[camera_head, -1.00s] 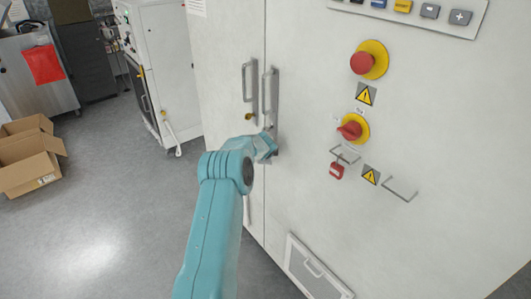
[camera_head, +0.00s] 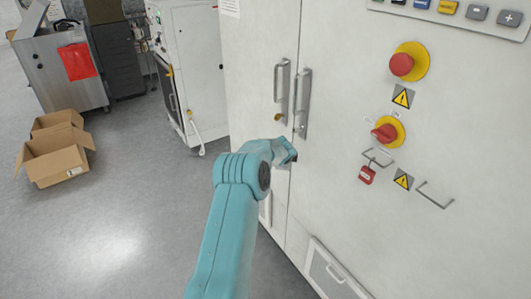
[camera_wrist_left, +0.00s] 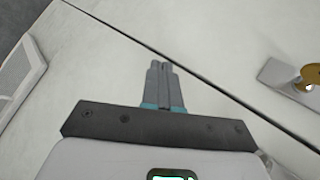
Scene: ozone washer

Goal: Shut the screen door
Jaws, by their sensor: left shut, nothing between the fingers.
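The tall white cabinet has two door panels meeting at a narrow dark seam. The left panel (camera_head: 258,75) and the right panel (camera_head: 340,180) look almost flush; I cannot tell whether a small gap remains. A screened vent (camera_head: 335,272) sits low on the right panel. Each panel has an upright handle, the left handle (camera_head: 281,90) and the right handle (camera_head: 302,102). My left arm reaches to the seam below the handles. In the left wrist view my left gripper (camera_wrist_left: 163,68) is shut and empty, its fingertips near the seam; contact is unclear. My right gripper is out of view.
Red emergency knobs (camera_head: 402,65) and a red padlock (camera_head: 367,175) are on the right panel. A cardboard box (camera_head: 55,155) lies on the floor at left. The grey floor between is clear.

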